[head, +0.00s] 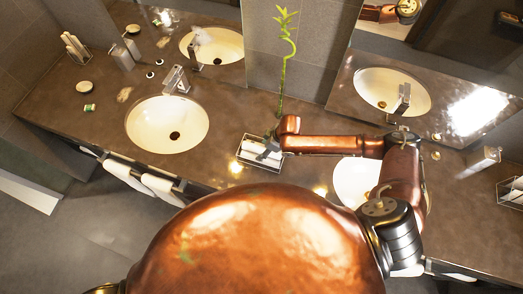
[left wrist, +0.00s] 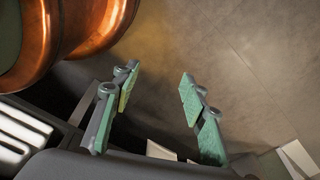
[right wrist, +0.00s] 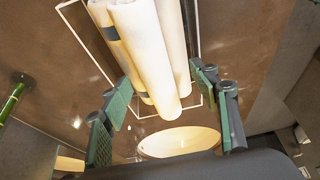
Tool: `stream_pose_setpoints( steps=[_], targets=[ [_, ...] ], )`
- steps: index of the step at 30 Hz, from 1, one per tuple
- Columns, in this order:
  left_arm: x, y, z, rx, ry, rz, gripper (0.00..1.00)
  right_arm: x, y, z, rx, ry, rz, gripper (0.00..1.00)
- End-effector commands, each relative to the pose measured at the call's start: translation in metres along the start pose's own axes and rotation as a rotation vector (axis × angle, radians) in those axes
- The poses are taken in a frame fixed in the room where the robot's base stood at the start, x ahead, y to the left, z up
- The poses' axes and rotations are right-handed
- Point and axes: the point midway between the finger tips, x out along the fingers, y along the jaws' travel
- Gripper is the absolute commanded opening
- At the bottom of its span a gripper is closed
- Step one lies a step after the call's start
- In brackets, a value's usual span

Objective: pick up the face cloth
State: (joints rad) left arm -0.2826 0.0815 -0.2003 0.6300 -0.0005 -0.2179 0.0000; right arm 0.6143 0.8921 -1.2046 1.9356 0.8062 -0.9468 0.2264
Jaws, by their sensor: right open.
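Several rolled white face cloths (head: 256,147) lie in a thin-rimmed tray (head: 262,165) on the counter between the two basins. In the right wrist view, the rolls (right wrist: 145,45) lie side by side within the tray's rim (right wrist: 198,22), dark bands around some of them. My right gripper (right wrist: 162,88) is open, its green-padded fingers spread to either side of the near ends of the rolls, holding nothing. In the head view, my right gripper (head: 270,148) is over the tray and partly hides the rolls. My left gripper (left wrist: 160,95) is open and empty, away from the cloths.
A bamboo stem (head: 284,75) stands just behind the tray. The left basin (head: 167,124) and tap (head: 176,80) are to its left; my right arm crosses the right basin (head: 352,180). A dispenser (head: 478,162) stands at right. Towels (head: 160,186) hang along the front.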

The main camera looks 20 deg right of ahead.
Motion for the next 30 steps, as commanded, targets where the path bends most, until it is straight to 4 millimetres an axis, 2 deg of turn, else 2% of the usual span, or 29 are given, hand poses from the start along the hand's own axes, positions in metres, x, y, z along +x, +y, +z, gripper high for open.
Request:
stream_pose_setpoints(
  steps=[2,9,19,30],
  targets=[
    [0.0,0.0,-0.002,0.0,0.002,0.0,0.4,0.0,0.001,0.0,0.0,0.0,0.001,0.54],
    [-0.002,0.003,0.028,-0.007,-0.035,0.002,0.4,0.0,0.001,-0.001,-0.001,0.0,0.001,0.37],
    [-0.002,0.004,0.029,-0.007,-0.037,0.003,0.4,0.0,0.001,-0.001,-0.001,0.001,0.001,0.15],
    [0.002,0.004,0.019,-0.006,-0.022,0.004,0.4,-0.005,0.001,-0.003,-0.002,0.002,0.002,0.15]
  ],
)
